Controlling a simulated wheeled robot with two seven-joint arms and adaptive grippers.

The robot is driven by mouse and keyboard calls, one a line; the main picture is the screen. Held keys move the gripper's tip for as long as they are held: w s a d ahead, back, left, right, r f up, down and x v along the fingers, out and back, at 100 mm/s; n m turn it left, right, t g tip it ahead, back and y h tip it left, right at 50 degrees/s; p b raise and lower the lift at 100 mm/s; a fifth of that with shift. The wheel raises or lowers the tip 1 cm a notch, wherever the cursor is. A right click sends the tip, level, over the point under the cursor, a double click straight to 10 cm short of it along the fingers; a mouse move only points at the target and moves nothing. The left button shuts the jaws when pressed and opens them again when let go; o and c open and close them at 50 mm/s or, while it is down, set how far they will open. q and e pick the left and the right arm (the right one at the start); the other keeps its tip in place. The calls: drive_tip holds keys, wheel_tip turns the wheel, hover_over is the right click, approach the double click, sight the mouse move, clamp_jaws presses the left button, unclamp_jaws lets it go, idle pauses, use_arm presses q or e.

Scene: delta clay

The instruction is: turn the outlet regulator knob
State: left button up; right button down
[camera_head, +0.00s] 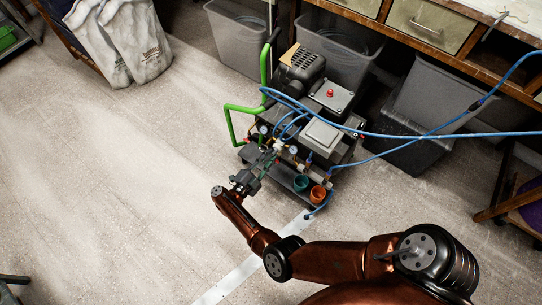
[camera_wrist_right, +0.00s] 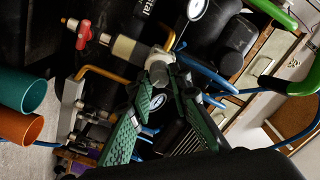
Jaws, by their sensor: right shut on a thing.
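My right gripper (camera_head: 270,158) reaches in from below to the front of a compressor unit (camera_head: 322,135). In the right wrist view, its green-padded fingers (camera_wrist_right: 163,92) come together at a grey rounded part, which looks like the outlet regulator knob (camera_wrist_right: 158,68). The fingers partly cover the knob, so its turn angle cannot be told. It is too small to make out in the head view. A pressure gauge (camera_wrist_right: 196,9) shows above the fingers, and a red-handled valve (camera_wrist_right: 84,34) lies to the left. My left gripper is not in view.
Blue hoses (camera_head: 400,136) cross over the unit to the right. A green pipe (camera_head: 229,122) stands at its left. Teal (camera_head: 301,183) and orange (camera_head: 318,194) cups are right of my gripper. Grey bins (camera_head: 335,62) stand behind.

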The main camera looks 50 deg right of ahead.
drive_tip(key=shift+w+a+n, duration=0.1)
drive_tip(key=shift+w+n, duration=0.1)
drive_tip(key=shift+n, duration=1.7)
drive_tip(key=c, duration=2.1)
unclamp_jaws()
drive_tip(key=o, duration=0.3)
drive_tip(key=shift+s, duration=0.1)
drive_tip(key=shift+o, duration=0.2)
drive_tip(key=s+a, duration=0.1)
drive_tip(key=a, duration=1)
drive_tip(key=shift+a, duration=0.4)
